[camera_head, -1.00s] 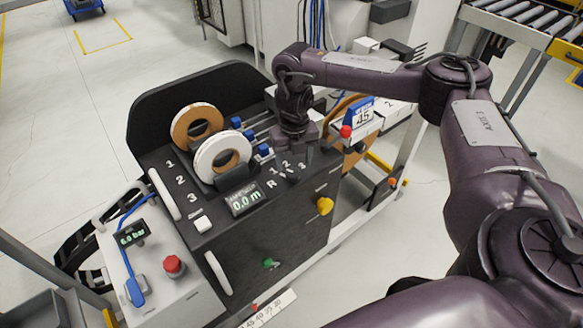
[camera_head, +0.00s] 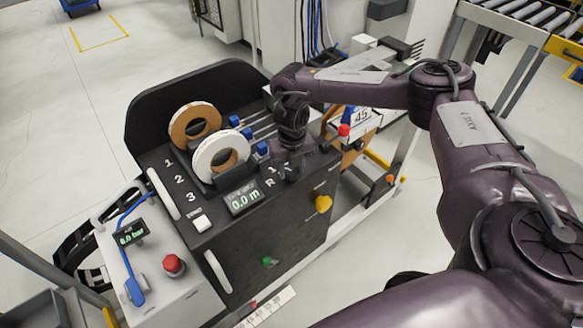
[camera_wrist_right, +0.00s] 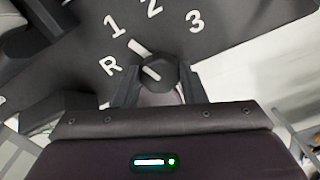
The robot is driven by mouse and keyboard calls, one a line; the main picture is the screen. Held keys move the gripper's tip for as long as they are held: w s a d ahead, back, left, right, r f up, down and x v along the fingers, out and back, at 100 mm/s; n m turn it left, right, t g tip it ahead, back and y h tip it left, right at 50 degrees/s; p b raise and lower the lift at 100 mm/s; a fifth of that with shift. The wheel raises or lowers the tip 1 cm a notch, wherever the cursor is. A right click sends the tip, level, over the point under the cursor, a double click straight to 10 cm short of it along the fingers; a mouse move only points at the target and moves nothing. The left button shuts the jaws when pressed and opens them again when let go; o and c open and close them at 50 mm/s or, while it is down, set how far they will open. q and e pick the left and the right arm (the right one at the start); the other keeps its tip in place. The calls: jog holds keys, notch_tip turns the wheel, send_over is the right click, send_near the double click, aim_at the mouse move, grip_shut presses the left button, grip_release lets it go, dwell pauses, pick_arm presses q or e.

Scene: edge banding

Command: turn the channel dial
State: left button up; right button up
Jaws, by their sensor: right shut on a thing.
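The channel dial (camera_wrist_right: 155,70) is a dark round knob on the sloping black panel, with white marks R, 1, 2 and 3 around its far side. Its white pointer aims up and left in the right wrist view, roughly toward the 1. My right gripper (camera_wrist_right: 158,82) is shut on the dial, one finger on each side. In the head view my right gripper (camera_head: 290,166) is down at the panel's right end and hides most of the dial. My left gripper is out of view.
Two tape rolls (camera_head: 218,153) stand left of my gripper, beside blue-ended rods. A display reading 0.0 m (camera_head: 243,199) lies in front. A yellow knob (camera_head: 323,204) and a red ball-topped lever (camera_head: 344,130) are close by on the right.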

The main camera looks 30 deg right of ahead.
jog(key=shift+r, duration=0.1)
jog(key=m+p, duration=0.2)
jog(key=m, duration=0.1)
jog(key=shift+r, duration=0.1)
jog(key=m+p, duration=0.3)
jog(key=m, duration=0.3)
jog(key=shift+p, duration=0.3)
jog(key=m+p, duration=0.3)
jog(key=m, duration=0.2)
jog(key=shift+m+p, duration=1.3)
jog(key=shift+m, duration=0.7)
jog(key=shift+w, duration=0.1)
jog(key=o, duration=1)
